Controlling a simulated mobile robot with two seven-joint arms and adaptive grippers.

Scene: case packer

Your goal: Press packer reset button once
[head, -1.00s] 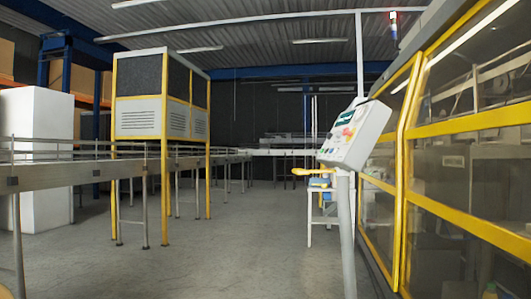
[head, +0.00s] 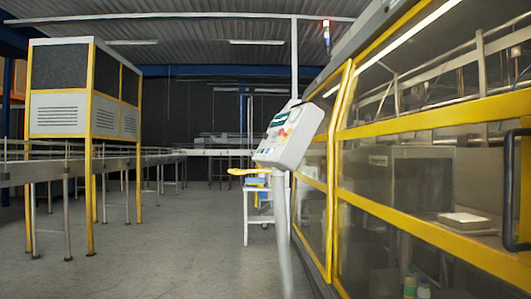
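The packer control panel (head: 289,135) is a pale grey box on a slanted post, right of the picture's middle in the head view. Its face carries several small coloured buttons and a dark display (head: 279,119). Which button is the reset button is too small to tell. The packer (head: 440,215) is the large yellow-framed machine with clear panels on the right. Neither of my grippers is in view.
Grey floor (head: 170,255) lies open between the panel post (head: 282,225) and the conveyor (head: 45,170) on the left. A yellow-framed cabinet (head: 62,112) stands over the conveyor. A small white stand (head: 257,218) is behind the post. A signal light (head: 326,38) rises above the packer.

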